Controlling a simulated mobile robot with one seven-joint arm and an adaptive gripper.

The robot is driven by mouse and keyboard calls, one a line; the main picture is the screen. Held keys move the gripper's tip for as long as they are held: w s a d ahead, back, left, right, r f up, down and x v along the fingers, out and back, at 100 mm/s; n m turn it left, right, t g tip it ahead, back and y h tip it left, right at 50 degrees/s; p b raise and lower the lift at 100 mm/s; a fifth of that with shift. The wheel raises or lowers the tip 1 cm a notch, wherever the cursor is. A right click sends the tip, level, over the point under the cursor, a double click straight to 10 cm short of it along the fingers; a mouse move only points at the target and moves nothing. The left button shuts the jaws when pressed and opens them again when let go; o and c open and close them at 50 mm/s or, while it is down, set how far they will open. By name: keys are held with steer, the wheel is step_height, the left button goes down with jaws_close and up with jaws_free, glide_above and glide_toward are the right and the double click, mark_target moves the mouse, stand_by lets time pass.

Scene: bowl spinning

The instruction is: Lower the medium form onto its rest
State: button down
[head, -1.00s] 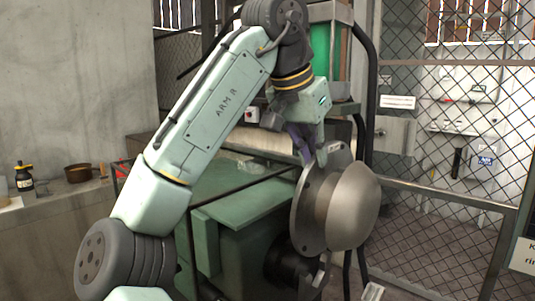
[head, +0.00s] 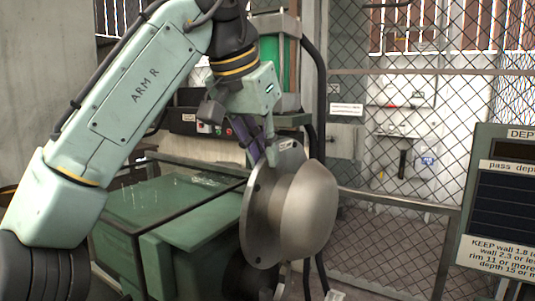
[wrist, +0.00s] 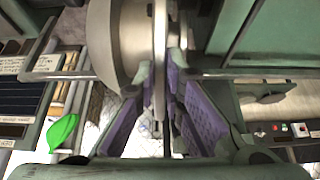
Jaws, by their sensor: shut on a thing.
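In the wrist view the form (wrist: 127,40) is at top centre, and the purple-padded fingers of my gripper (wrist: 160,78) pinch the flange from both sides. I cannot make out the rest in either view. The form hides what lies directly behind it.
A green machine (head: 200,228) stands behind and left of the form. A mesh fence (head: 400,180) is behind at right. A sign board (head: 500,220) stands at the right edge. In the wrist view a bright green object (wrist: 62,131) lies at left, near dark panels (wrist: 22,97).

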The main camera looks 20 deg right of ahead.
steer(key=s+a, duration=1.9)
steer(key=a, duration=0.2)
steer(key=shift+a, duration=0.3)
stand_by(1.0)
steer(key=shift+s, duration=0.1)
steer(key=shift+a, duration=0.1)
stand_by(0.6)
